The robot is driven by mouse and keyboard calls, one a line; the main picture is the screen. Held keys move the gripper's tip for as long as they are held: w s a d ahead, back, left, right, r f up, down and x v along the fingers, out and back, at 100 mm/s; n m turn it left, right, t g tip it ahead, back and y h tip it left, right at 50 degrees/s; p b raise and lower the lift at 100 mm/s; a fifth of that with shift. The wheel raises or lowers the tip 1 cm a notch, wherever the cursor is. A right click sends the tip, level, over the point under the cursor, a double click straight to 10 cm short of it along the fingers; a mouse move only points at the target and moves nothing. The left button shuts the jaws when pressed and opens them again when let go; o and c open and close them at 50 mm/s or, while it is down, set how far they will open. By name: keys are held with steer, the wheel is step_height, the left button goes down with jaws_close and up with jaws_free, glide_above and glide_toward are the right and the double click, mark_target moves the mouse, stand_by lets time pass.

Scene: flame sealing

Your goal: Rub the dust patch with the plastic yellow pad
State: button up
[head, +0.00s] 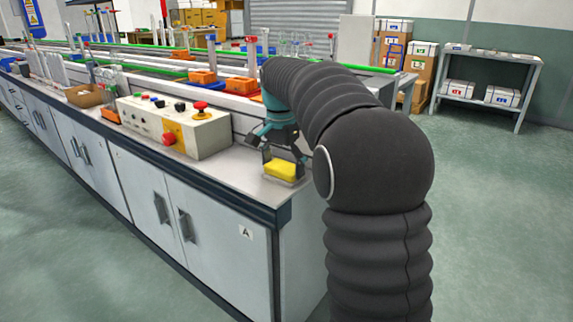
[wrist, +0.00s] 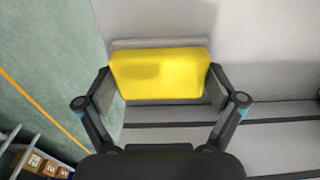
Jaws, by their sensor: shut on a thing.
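The yellow pad (head: 281,171) is held between the fingers of my gripper (head: 283,160) at the near right end of the bench top. In the wrist view the pad (wrist: 160,74) spans the gap between the two fingers of my gripper (wrist: 160,85), which are shut on its sides. The pad lies level, low over the grey bench top (head: 236,168); I cannot tell whether it touches the surface. No dust patch can be made out in either view; the pad and gripper may hide it.
A control box (head: 172,125) with a red button stands left of my gripper on the bench. An open cardboard box (head: 86,95) is farther left. Orange bins (head: 242,86) stand behind. The bench's right end edge is close to the pad. A shelf (head: 487,82) stands at the back right.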

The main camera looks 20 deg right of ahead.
mark_target(274, 185)
steer(key=shift+s+a+f, duration=0.1)
steer(key=shift+s+a, duration=0.5)
steer(key=shift+a, duration=0.15)
steer(key=shift+s+a+f, duration=0.1)
steer(key=shift+s+a, duration=0.45)
steer(key=shift+a, duration=0.2)
steer(key=shift+r, duration=0.15)
step_height(274, 185, up, 2)
steer(key=shift+r+p, duration=0.15)
steer(key=shift+p, duration=0.55)
steer(key=shift+w+r, duration=0.1)
steer(key=shift+r, duration=1.8)
steer(key=shift+r, duration=0.1)
step_height(274, 185, up, 3)
steer(key=shift+f, duration=0.1)
